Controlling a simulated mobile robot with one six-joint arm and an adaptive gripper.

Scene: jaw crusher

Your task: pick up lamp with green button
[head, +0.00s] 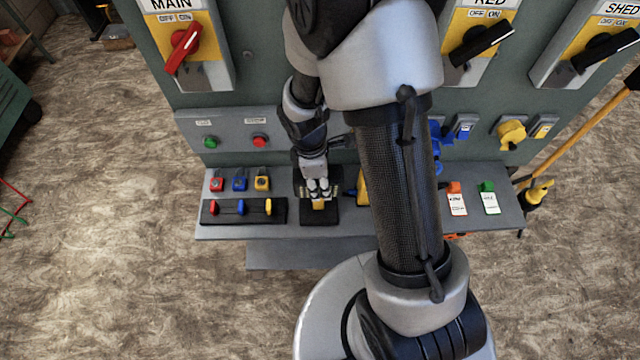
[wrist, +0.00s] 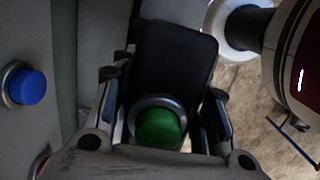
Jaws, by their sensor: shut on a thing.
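The lamp with the green button (wrist: 160,127) is between the fingers of my gripper (wrist: 165,108) in the wrist view. The round green button has a silver ring and faces the camera; a dark flat body (wrist: 176,55) shows behind it. My gripper is shut on the lamp. In the head view my gripper (head: 318,188) is low over the grey shelf, at a dark base with a small yellow part (head: 319,206) beneath the fingers. The green button itself is hidden there, and I cannot tell whether the lamp is clear of the shelf.
The grey shelf (head: 215,230) holds red, blue and yellow padlocks (head: 240,182), a dark rack (head: 245,211) and tags (head: 457,200). A panel with switches, including a red handle (head: 183,48), stands behind. A blue button (wrist: 25,86) shows left in the wrist view. My arm hides the shelf's middle.

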